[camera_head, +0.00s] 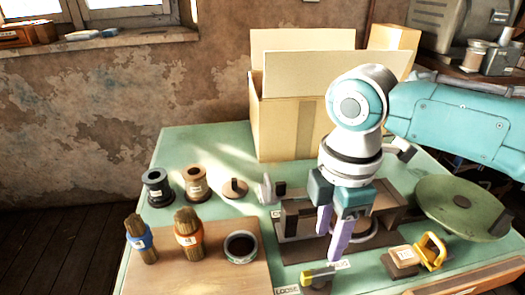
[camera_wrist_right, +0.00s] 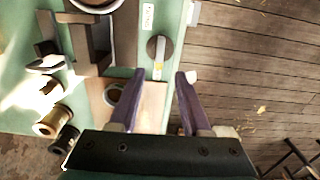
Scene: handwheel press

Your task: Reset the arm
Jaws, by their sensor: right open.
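My right gripper (camera_head: 331,238) hangs pointing down over the right half of the green table (camera_head: 210,142), in front of the dark press frame (camera_head: 297,222). Its two purple fingers are apart with nothing between them; they also show in the right wrist view (camera_wrist_right: 161,77). A grey knob with a yellow pointer (camera_head: 318,277) lies by the front edge, below the fingers in the head view. It shows beyond the fingertips in the right wrist view (camera_wrist_right: 158,47), apart from them. White labels are near it; one (camera_head: 287,290) reads "LOOSE". My left gripper is not in view.
A round green dish-like wheel (camera_head: 437,195) stands at right, with a yellow-handled block (camera_head: 404,258) before it. An open cardboard box (camera_head: 283,125) is behind my gripper. Two brushes (camera_head: 188,236), spools (camera_head: 195,184) and a dark ring-shaped pot (camera_head: 241,246) occupy the left side.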

